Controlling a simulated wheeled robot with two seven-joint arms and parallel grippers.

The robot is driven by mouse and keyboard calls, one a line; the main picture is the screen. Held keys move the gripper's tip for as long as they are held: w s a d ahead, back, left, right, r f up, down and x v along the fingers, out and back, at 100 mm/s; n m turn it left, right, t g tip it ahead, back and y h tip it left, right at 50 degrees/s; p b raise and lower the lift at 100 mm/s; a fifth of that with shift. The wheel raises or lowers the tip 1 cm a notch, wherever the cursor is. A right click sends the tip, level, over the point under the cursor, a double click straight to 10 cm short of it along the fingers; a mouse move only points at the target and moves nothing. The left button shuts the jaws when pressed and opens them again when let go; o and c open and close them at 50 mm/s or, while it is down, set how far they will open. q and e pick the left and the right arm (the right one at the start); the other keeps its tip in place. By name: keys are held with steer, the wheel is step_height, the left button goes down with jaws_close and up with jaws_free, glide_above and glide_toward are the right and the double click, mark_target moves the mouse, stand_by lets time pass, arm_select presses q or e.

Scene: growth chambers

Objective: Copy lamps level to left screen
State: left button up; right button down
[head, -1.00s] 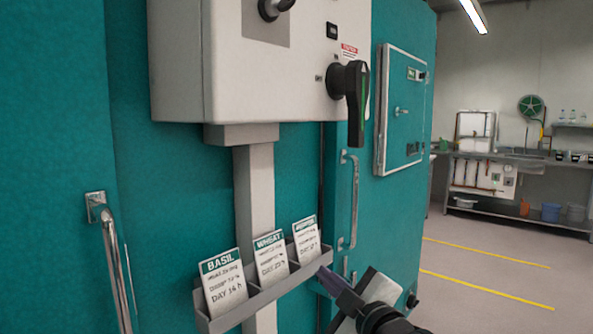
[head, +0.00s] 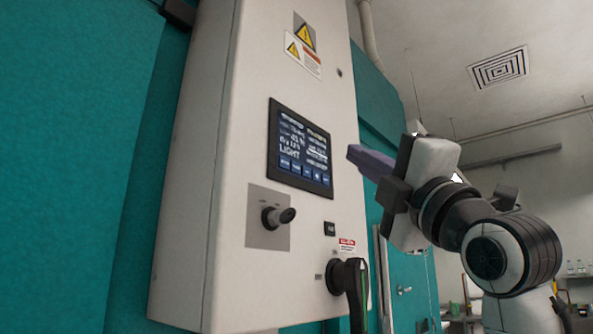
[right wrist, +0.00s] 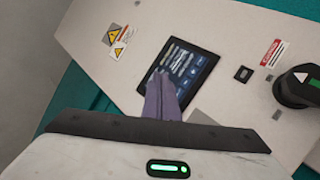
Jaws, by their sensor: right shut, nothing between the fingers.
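A dark touch screen (head: 300,148) is set in the face of the pale control cabinet (head: 215,190). It shows rows of small text, the larger word LIGHT, and a row of blue buttons along its bottom edge. Most of the text is too small to read. My right gripper (head: 358,152) is shut and empty, a little to the right of the screen in the head view. In the right wrist view its purple fingers (right wrist: 160,97) overlap the lower left part of the screen (right wrist: 183,65); contact cannot be told. My left gripper is not in view.
Below the screen are a knob (head: 278,216) on a grey plate and a large black rotary handle (head: 350,285) jutting out. Yellow warning labels (head: 304,34) are above. Teal chamber walls (head: 70,160) flank the cabinet. Open room lies to the right.

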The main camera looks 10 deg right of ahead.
mark_target(296, 167)
steer(key=shift+s+r, duration=0.25)
steer(key=shift+r, duration=0.1)
steer(key=w+a+p, duration=0.2)
steer(key=w+a, duration=0.3)
steer(key=w, duration=0.2)
steer(key=shift+a+p, duration=0.2)
steer(key=shift+p, duration=0.15)
steer(key=shift+w+a, duration=0.1)
stand_by(1.9)
steer(key=shift+w+a+p, duration=0.15)
steer(key=shift+w+p, duration=0.1)
steer(key=shift+p, duration=0.05)
